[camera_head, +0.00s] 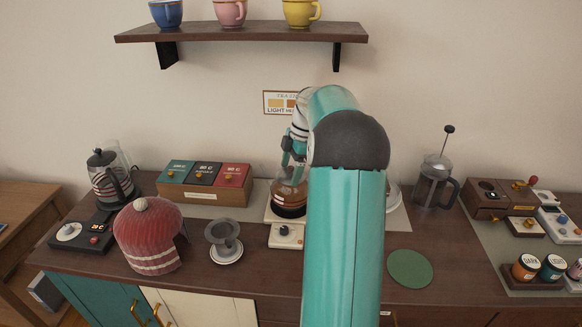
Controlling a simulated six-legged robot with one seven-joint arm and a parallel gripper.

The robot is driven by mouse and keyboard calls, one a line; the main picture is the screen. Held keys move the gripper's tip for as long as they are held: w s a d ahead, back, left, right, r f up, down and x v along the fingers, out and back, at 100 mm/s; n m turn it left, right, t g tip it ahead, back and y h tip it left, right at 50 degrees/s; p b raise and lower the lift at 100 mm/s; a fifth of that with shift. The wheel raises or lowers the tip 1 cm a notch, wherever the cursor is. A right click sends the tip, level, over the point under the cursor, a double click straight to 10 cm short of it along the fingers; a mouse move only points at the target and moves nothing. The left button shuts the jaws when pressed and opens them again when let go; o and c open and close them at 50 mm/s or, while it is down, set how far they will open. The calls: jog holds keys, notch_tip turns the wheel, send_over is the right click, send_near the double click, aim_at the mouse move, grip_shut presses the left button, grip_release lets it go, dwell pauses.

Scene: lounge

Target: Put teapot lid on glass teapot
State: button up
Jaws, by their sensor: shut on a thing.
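The glass teapot (290,208) holds dark brown liquid and stands on a white scale (286,236) in the middle of the counter. My gripper (288,166) points down right at the top of the teapot, partly hidden by my own teal arm. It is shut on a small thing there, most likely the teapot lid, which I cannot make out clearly. I cannot tell whether the lid touches the teapot's rim. The teapot's right side is hidden behind my arm.
A French press (435,182) and a green round mat (409,268) are at right. A shelf (240,33) with cups hangs above.

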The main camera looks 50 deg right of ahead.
jog(key=o, duration=0.9)
jog(key=v, duration=0.7)
jog(key=shift+s+d+r, duration=0.1)
jog(key=shift+r, duration=0.05)
